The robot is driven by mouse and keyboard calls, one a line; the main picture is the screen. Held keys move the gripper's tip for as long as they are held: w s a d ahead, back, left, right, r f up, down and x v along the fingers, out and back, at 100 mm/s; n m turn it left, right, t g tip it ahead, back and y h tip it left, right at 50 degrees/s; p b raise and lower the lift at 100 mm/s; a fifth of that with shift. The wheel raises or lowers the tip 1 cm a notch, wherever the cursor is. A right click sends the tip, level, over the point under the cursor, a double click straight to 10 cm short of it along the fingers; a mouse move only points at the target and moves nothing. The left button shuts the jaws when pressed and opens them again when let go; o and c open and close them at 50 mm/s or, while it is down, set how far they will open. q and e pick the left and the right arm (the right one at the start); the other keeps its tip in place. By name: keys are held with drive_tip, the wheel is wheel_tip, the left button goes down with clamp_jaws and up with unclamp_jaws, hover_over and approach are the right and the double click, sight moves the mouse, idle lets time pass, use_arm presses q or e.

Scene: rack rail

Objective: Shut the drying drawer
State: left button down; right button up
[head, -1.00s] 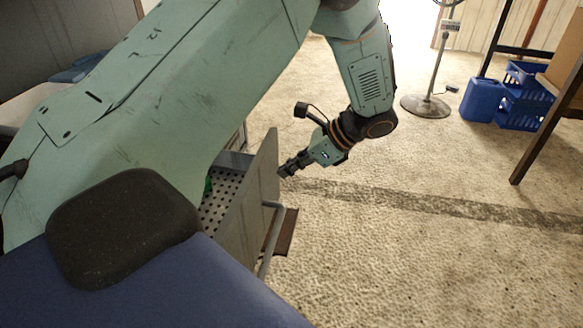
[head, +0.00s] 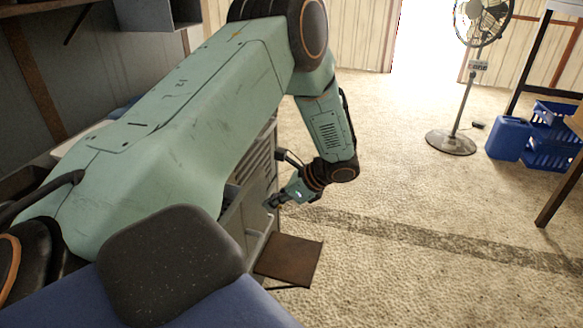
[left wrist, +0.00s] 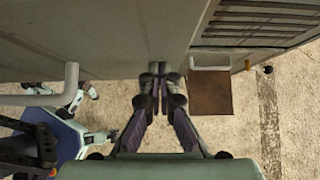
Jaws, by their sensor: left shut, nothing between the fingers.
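The drying drawer's grey front (head: 250,212) shows beyond my left arm in the head view, with a bar handle on its outer face. A narrow strip of the drawer's inside shows behind it; my arm hides the rest, so I cannot tell exactly how far it stands out. My left gripper (head: 273,201) is shut and empty, its fingertips at the outer face of the front. In the left wrist view the closed fingers (left wrist: 160,78) point at the grey panel (left wrist: 90,50), at or very near it, right of a pale handle (left wrist: 70,82). My right gripper is not in view.
A brown flat plate (head: 290,259) juts out low beside the drawer. A louvred grey panel (left wrist: 255,25) is at the right in the wrist view. A standing fan (head: 456,125), blue jug (head: 507,139) and blue crates (head: 552,140) stand far right. The floor between is clear.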

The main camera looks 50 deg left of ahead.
use_arm(q)
drive_tip(key=p, duration=0.7)
approach(216, 198)
drive_tip(key=f, duration=0.3)
drive_tip(key=shift+s+a, duration=0.3)
drive_tip(key=shift+a, duration=0.05)
drive_tip(key=shift+s+a+f+p, duration=0.15)
drive_tip(key=shift+s+a+p, duration=0.3)
drive_tip(key=shift+a+p, duration=0.2)
drive_tip(key=shift+a, duration=0.15)
drive_tip(key=shift+s+a, duration=0.1)
